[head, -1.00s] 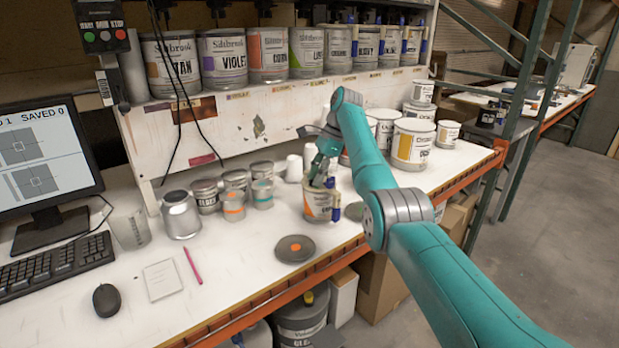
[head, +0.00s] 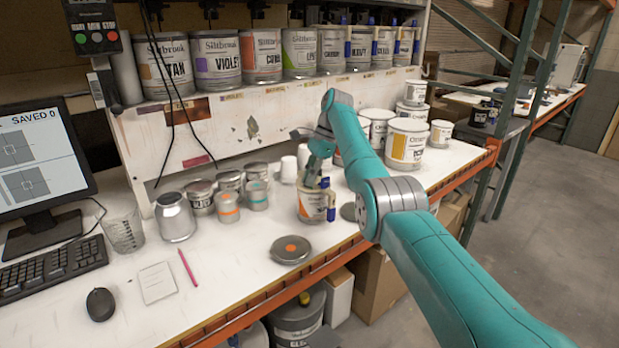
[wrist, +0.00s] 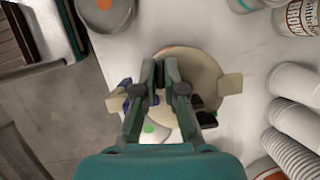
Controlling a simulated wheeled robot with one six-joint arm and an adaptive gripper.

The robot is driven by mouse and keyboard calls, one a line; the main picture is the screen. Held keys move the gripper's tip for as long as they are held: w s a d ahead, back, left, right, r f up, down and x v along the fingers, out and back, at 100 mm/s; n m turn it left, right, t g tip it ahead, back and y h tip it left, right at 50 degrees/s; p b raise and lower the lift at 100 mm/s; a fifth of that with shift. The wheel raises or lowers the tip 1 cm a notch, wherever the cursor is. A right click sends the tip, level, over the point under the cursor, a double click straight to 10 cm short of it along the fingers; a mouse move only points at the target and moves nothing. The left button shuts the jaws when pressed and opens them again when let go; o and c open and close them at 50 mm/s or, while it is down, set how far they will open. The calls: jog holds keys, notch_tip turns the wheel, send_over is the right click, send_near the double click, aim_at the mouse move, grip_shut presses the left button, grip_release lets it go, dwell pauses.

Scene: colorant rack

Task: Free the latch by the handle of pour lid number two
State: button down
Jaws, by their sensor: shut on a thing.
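A can with an orange-and-white label (head: 312,205) stands upright on the white bench. It wears a beige pour lid (wrist: 205,75) with tabs at its sides. A blue latch part (head: 331,214) shows on the can's right side; blue also shows at the lid's left edge in the wrist view (wrist: 125,88). My gripper (wrist: 163,68) is over the lid, its fingers close together and shut on what looks like the lid's handle. The fingers hide most of the handle, and I cannot tell how the latch sits. In the head view my gripper (head: 316,172) is at the can's top.
A grey round lid with an orange dot (head: 291,249) lies in front of the can. Another grey disc (head: 348,212) lies close to its right. Small cans (head: 228,209) stand left, larger white cans (head: 406,145) behind right. The bench front is mostly clear.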

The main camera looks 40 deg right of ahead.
jog(key=shift+n, duration=0.3)
jog(key=c, duration=1.3)
grip_release()
jog(key=shift+o, duration=0.2)
jog(key=shift+m, duration=0.8)
